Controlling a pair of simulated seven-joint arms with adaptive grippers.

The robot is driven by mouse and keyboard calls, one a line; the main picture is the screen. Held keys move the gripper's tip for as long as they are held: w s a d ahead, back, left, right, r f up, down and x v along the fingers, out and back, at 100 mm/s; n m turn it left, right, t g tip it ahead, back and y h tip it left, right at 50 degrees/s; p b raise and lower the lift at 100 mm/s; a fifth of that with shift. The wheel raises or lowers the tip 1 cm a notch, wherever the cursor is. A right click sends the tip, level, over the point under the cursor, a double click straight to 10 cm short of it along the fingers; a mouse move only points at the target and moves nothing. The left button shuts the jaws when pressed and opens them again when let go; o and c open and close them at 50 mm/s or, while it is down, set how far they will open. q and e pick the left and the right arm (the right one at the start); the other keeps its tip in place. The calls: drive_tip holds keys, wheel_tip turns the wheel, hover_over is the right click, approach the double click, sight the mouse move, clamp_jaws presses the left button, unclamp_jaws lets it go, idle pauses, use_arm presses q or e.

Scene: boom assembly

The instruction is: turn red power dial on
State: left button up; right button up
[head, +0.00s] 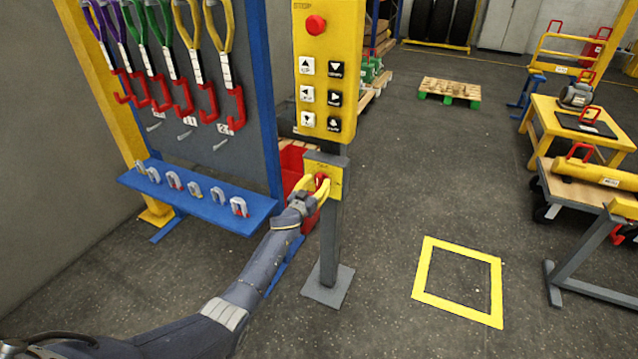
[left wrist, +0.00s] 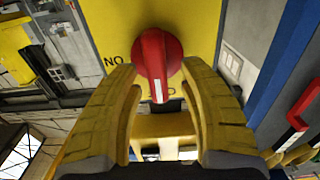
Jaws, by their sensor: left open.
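The red power dial (head: 322,181) sits on a small yellow panel (head: 336,169) on a grey post, below the yellow button box. In the left wrist view the red dial (left wrist: 158,64) shows close up, with a white mark on its handle pointing toward the bottom of the picture. My left gripper (head: 318,186) is at the dial. In the left wrist view its yellow fingers (left wrist: 160,88) are open, one on each side of the dial handle; I cannot tell whether they touch it. Part of the lettering beside the dial reads "NO". My right gripper is not in view.
The yellow button box (head: 325,75) with a red stop button (head: 316,25) is above the dial. A blue shelf (head: 205,205) with shackles and a rack of hanging slings stand to the left. A yellow square (head: 458,281) marks clear floor to the right.

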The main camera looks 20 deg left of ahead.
use_arm(q)
drive_tip(key=shift+w+d, duration=0.15)
drive_tip(key=shift+w, duration=0.4)
drive_tip(key=shift+c, duration=0.2)
clamp_jaws()
